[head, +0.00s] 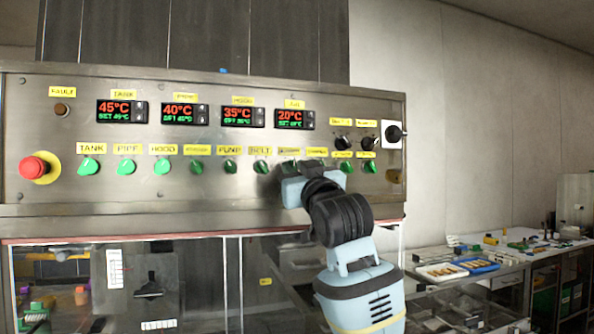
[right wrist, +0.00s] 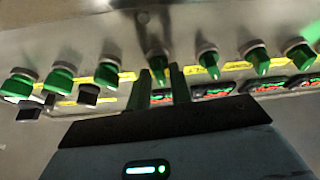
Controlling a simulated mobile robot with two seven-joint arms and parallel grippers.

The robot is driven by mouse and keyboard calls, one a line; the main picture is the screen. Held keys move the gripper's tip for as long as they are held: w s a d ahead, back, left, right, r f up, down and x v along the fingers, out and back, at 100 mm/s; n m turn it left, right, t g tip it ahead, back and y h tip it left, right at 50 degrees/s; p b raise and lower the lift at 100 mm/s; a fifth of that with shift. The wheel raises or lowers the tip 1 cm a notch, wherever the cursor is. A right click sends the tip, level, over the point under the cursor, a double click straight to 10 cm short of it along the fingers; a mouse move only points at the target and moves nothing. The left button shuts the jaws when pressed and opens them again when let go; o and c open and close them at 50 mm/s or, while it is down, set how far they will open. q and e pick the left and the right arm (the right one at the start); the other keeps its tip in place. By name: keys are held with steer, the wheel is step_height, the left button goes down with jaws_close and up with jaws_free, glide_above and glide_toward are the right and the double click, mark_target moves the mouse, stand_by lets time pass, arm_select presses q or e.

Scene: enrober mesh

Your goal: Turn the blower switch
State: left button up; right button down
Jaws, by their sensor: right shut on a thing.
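My right gripper (head: 300,167) is at the front of the steel control panel (head: 230,200), in the lower row of switches, right of the BELT knob (head: 261,167). In the right wrist view its two dark fingers (right wrist: 160,78) stand on either side of a green switch knob (right wrist: 157,66) and are shut on it. My left gripper is not in view.
Other green knobs flank the held one closely, including the PUMP knob (head: 230,167). A red emergency button (head: 34,168) is at the far left. Temperature displays (head: 237,116) and black knobs (head: 343,143) sit above. A bench with trays (head: 442,271) stands at right.

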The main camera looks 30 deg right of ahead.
steer(key=shift+a+m+g+h, duration=0.1)
steer(key=shift+m+g+h, duration=0.25)
steer(key=shift+m+h, duration=1.05)
steer(key=shift+a+m+g+h, duration=0.1)
steer(key=shift+m+g+h, duration=0.25)
steer(key=shift+m, duration=2)
steer(key=shift+a+m+g+h, duration=0.1)
steer(key=shift+m+g+h, duration=0.2)
steer(key=shift+m+h, duration=1.1)
steer(key=shift+d+m+y, duration=0.1)
steer(key=shift+m+y, duration=0.15)
steer(key=shift+m, duration=0.5)
steer(key=c, duration=1.5)
jaws_free()
steer(key=shift+v, duration=3.85)
steer(key=shift+r, duration=0.1)
